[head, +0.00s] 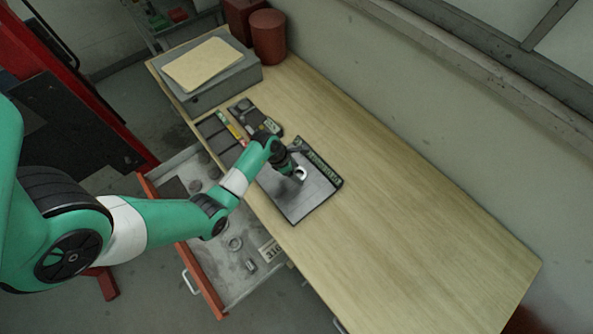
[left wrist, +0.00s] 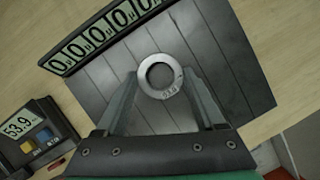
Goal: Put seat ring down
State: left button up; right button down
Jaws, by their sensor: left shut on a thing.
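The seat ring (head: 302,173) is a small pale metal ring. In the left wrist view the seat ring (left wrist: 146,80) sits between the fingertips, with small markings on its lower rim. My left gripper (head: 297,174) is shut on it. The ring is over the dark slotted mat (head: 305,205), whose strips and row of zero labels show in the left wrist view (left wrist: 225,50). I cannot tell whether the ring touches the mat. My right gripper is not in view.
A measuring device (left wrist: 32,135) reading 53.9 stands beside the mat on the wooden table (head: 400,220). An open drawer (head: 222,300) below the front edge holds loose rings. A grey box (head: 195,100) and red canister (head: 268,37) stand at the back. The table's right side is clear.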

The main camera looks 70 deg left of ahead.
pick_arm(q)
jog(key=o, duration=1.6)
jog(key=shift+c, duration=0.2)
jog(key=shift+r, duration=0.3)
jog(key=p+v, duration=0.3)
jog(key=v, duration=0.8)
jog(key=shift+s+r, duration=0.2)
jog(key=shift+r, duration=0.05)
jog(key=shift+a, duration=0.1)
